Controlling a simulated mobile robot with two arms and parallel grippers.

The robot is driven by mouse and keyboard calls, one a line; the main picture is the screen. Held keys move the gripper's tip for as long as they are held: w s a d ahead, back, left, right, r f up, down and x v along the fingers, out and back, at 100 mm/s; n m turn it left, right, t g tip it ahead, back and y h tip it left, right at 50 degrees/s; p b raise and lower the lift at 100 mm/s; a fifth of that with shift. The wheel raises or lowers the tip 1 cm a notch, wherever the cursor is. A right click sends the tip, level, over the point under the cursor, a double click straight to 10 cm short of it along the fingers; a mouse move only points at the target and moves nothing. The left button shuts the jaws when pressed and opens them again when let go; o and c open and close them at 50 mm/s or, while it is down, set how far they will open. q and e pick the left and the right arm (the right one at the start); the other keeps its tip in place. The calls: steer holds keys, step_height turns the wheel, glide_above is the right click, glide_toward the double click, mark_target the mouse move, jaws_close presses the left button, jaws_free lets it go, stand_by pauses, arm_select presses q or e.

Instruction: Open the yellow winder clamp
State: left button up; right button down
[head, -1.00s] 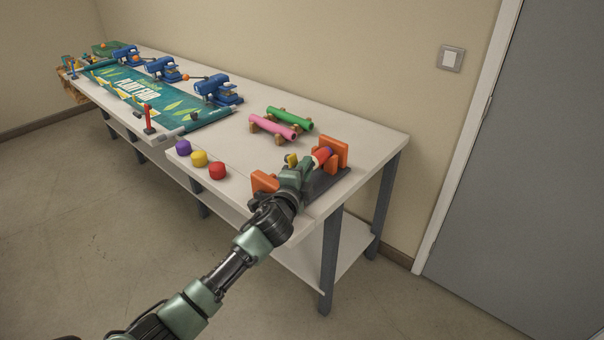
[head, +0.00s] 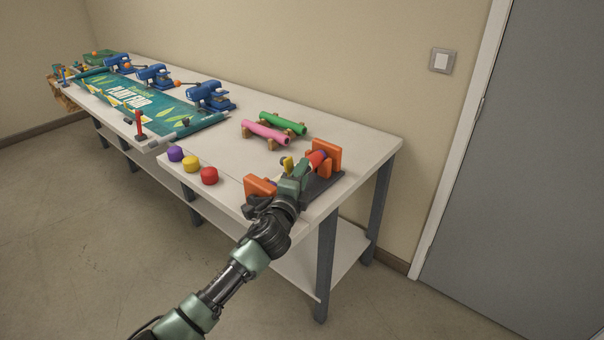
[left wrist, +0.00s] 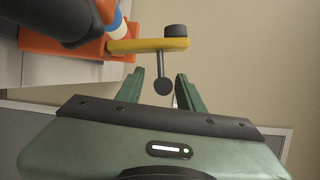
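The yellow winder clamp (left wrist: 135,45) is an arm reaching out from an orange block, with a black knob (left wrist: 176,31) near its end. A thin dark pin with a ball end (left wrist: 163,87) hangs from it between the fingers of my left gripper (left wrist: 160,73). The fingers are apart and do not seem to touch the pin. In the head view a bit of yellow (head: 287,164) shows beside my left gripper (head: 298,172), at the orange winder (head: 325,158). My gripper hides part of the winder there. My right gripper is not in view.
The winder sits at the near right end of the white table (head: 228,205). Purple, yellow and red (head: 209,175) knobs stand to its left. Pink (head: 265,132) and green (head: 282,123) rolls lie behind. Blue machines (head: 210,96) and a banner (head: 140,95) are farther left.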

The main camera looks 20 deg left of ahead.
arm_select(q)
steer(key=shift+s, duration=0.1)
steer(key=s, duration=0.7)
steer(key=shift+s+d+b, duration=0.15)
steer(key=shift+s+b, duration=0.15)
steer(key=shift+b, duration=0.15)
